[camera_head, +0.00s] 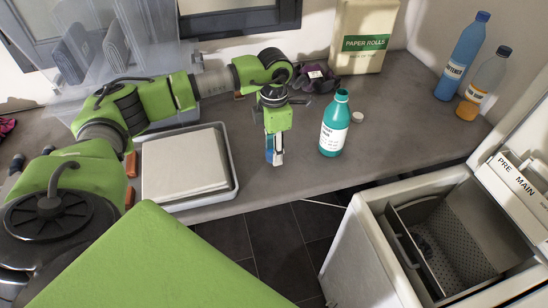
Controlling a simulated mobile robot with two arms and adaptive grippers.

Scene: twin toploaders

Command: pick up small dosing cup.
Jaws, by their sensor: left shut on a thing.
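My left gripper (274,158) points down over the grey counter, to the left of the teal bottle. It is shut on a small blue, see-through thing (269,155), which looks like the small dosing cup. The fingers hide most of the cup, and I cannot tell whether it touches the counter. My right gripper is not in view.
The teal bottle (334,128) stands upright on the counter (300,174), with a small white cap (357,117) beside it. A tray (233,187) with a white stack is at left. A paper rolls box (362,40), two bottles and an open toploader (369,247) are at right.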

